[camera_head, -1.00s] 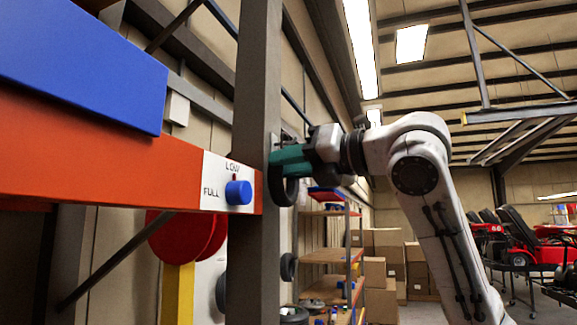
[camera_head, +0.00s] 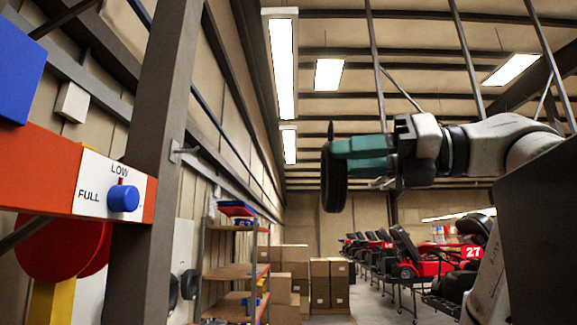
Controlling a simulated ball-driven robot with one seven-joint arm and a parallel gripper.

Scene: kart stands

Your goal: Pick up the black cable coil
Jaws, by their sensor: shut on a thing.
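The black cable coil (camera_head: 334,182) is held up in the air, seen almost edge-on as a dark upright ring. My gripper (camera_head: 340,152), with teal fingers, is shut on the upper part of the coil. The coil hangs down below the fingers. It is clear of the grey post and touches nothing else that I can see. The fingers hide part of its upper side.
A grey steel post (camera_head: 160,140) with a small bare hook (camera_head: 183,150) stands at the left, beside an orange beam (camera_head: 50,170) with a blue knob (camera_head: 123,198). Shelves (camera_head: 235,272), cardboard boxes (camera_head: 330,282) and red karts (camera_head: 408,262) stand behind. Open air surrounds the coil.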

